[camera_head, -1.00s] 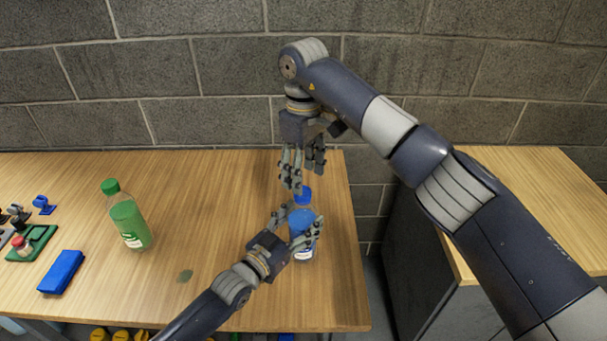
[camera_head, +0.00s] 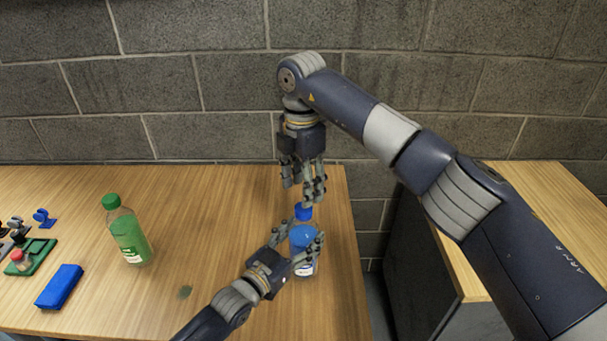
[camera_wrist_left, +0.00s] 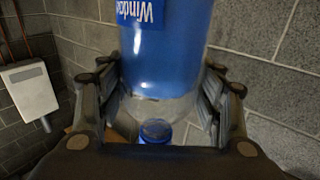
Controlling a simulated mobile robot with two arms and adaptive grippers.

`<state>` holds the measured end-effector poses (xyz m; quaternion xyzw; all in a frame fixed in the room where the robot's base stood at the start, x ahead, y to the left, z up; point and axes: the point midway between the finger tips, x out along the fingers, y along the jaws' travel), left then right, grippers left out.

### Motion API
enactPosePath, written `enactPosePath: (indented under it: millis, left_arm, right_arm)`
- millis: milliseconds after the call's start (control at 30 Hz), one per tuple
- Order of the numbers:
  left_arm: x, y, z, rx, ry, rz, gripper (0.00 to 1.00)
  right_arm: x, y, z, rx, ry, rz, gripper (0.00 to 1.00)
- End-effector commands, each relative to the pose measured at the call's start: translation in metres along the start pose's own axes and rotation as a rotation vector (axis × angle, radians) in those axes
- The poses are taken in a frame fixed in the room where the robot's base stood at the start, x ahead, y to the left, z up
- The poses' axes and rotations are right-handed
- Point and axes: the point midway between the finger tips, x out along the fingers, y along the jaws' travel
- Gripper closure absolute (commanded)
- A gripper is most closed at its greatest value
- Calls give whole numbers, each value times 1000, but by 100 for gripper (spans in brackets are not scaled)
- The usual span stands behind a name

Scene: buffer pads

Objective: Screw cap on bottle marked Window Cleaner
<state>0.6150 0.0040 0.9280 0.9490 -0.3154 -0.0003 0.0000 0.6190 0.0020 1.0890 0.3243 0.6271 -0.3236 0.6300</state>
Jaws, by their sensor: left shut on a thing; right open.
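The Window Cleaner bottle (camera_head: 303,237), with blue liquid, stands near the right end of the table. My left gripper (camera_head: 299,243) is shut around its body. In the left wrist view the bottle (camera_wrist_left: 165,60) appears upside down between the fingers, with part of the label reading "Window". A blue cap (camera_head: 303,212) is at the bottle's top; it also shows in the left wrist view (camera_wrist_left: 155,130). I cannot tell how far it is threaded. My right gripper (camera_head: 308,193) is open, fingers pointing down, just above and around the cap; contact is unclear.
A green-capped bottle (camera_head: 127,233) stands left on the wooden table (camera_head: 220,215). A blue box (camera_head: 60,286) and a green tray (camera_head: 32,256) with small items are farther left. A brick wall is close behind. A gap separates this table from a bench at right.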

Motion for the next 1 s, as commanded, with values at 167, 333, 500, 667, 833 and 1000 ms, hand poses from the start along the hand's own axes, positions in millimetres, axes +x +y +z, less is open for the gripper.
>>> enactPosePath:
  millis: [167, 333, 500, 667, 833, 1000]
  left_arm:
    - [0, -1, 0, 1, 0, -1, 100]
    - [0, -1, 0, 1, 1, -1, 100]
    - [0, -1, 0, 1, 1, -1, 100]
    - [0, -1, 0, 1, 1, -1, 100]
    - [0, -1, 0, 1, 1, -1, 100]
    - [0, -1, 0, 2, 1, -1, 100]
  right_arm:
    - [-2, 0, 0, -296, -1, -1, 48]
    - [-4, 1, 0, -580, -2, 0, 48]
    - [-6, 1, -1, -863, -2, -2, 48]
    - [-8, 1, -1, -1129, -2, -2, 48]
    - [-10, 1, -1, -1411, -1, -2, 48]
    - [-12, 1, 0, -1692, -1, -2, 48]
